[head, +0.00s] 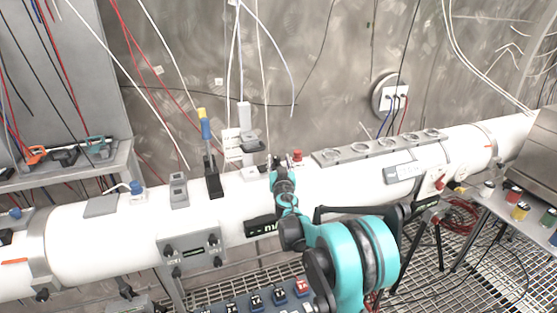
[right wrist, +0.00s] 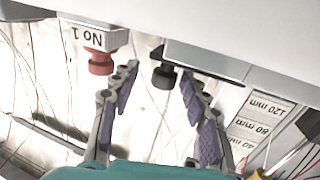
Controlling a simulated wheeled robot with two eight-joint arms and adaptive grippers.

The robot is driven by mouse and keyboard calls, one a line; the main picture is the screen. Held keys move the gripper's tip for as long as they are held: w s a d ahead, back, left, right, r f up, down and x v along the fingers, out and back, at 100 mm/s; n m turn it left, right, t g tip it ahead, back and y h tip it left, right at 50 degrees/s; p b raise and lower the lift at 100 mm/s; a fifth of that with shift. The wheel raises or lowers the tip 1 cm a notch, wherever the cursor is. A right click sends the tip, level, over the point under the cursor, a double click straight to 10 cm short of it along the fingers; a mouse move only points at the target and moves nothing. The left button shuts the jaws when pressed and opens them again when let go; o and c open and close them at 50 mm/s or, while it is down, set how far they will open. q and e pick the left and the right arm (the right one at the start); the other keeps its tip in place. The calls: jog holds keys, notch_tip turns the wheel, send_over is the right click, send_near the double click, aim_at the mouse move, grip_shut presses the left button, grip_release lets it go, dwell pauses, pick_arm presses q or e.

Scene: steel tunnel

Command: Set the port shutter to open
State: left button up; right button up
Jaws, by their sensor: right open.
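The white tube (head: 340,192) runs across the head view. In the right wrist view a black knob (right wrist: 164,77) hangs from a thin dark plate (right wrist: 208,64) on a pale surface; it may be the port shutter's handle, but I cannot read a shutter mark. My right gripper (right wrist: 156,85) is open, with the black knob between its purple-padded fingertips and a gap on both sides. In the head view my right gripper (head: 275,167) is small and partly hidden at the tube's upper edge. My left gripper does not show.
Plates marked in mm (right wrist: 257,120) stand on the other side. A yellow-and-blue handled lever (head: 206,135) stands on the tube. Thin cables hang behind.

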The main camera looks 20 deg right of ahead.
jog(key=v, duration=1)
jog(key=shift+s, duration=0.25)
jog(key=shift+r, duration=0.1)
jog(key=s+d+m+g+h+b, duration=0.25)
jog(key=s+g, duration=0.25)
jog(key=s, duration=1.2)
jog(key=s+a+f+n+g+y, duration=0.2)
jog(key=s+a+f, duration=0.3)
jog(key=s, duration=0.5)
jog(key=s+a+f+n+g+y, duration=0.3)
jog(key=s+a+f+y, duration=0.1)
jog(key=s+f, duration=0.3)
jog(key=s+a+b, duration=0.1)
jog(key=s, duration=0.1)
jog(key=shift+s+a+f+g, duration=0.25)
jog(key=shift+s+a+g, duration=0.05)
jog(key=shift+s+a, duration=0.1)
